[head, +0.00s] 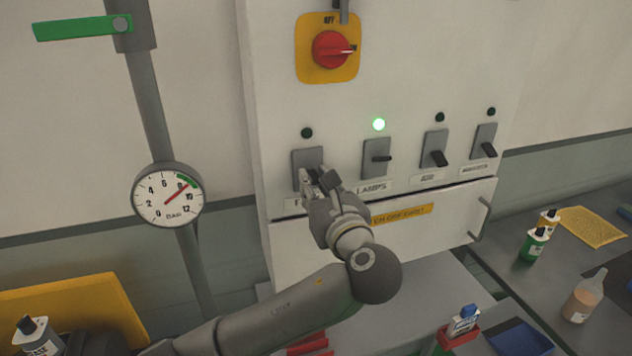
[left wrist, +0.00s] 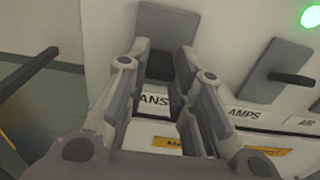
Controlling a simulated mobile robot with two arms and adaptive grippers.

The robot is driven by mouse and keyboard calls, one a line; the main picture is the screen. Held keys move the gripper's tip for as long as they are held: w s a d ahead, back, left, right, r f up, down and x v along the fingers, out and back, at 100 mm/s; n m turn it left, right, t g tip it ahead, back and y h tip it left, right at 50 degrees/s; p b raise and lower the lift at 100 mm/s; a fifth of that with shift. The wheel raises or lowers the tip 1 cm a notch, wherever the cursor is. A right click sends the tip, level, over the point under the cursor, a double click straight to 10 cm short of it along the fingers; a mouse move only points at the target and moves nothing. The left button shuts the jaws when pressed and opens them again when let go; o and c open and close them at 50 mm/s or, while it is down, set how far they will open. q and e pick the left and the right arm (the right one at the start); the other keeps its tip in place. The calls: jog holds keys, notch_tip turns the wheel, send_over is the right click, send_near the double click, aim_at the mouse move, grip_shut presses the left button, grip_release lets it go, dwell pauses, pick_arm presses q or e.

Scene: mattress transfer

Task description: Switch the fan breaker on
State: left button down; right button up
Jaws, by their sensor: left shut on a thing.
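The fan breaker (head: 307,157) is a grey plate at the left end of the breaker row, with a dark, unlit lamp (head: 307,133) above it. My left gripper (head: 317,179) is at its lower part and covers its lever and most of its label. In the left wrist view, the plate (left wrist: 182,27) is straight ahead and the label (left wrist: 155,103) reads "ANS". The fingers (left wrist: 168,62) stand on both sides of the dark lever (left wrist: 160,66) and are shut on it; the exact contact is partly hidden. My right gripper is not in view.
The lamps breaker (head: 376,157) beside it has a lit green lamp (head: 378,125). Two more breakers to the right have dark lamps and levers pointing down. A red main switch (head: 332,49) is above. A gauge (head: 167,195) on a pipe stands left, and bottles (head: 534,244) stand right.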

pick_arm(q)
jog(key=g, duration=0.1)
jog(key=r+g, duration=0.1)
jog(key=shift+r+g+h, duration=0.25)
jog(key=shift+g+h, duration=0.05)
jog(key=shift+h, duration=0.1)
jog(key=shift+w+a+r+g+h, duration=0.15)
jog(key=shift+r+g+h, duration=0.15)
jog(key=shift+g, duration=0.55)
jog(key=shift+w+d+r+g+h, duration=0.1)
jog(key=shift+w+r+g+h, duration=0.2)
jog(key=shift+g, duration=0.55)
jog(key=shift+s+r, duration=0.1)
jog(key=shift+s, duration=0.05)
jog(key=c, duration=1.2)
grip_release()
jog(key=shift+c, duration=0.2)
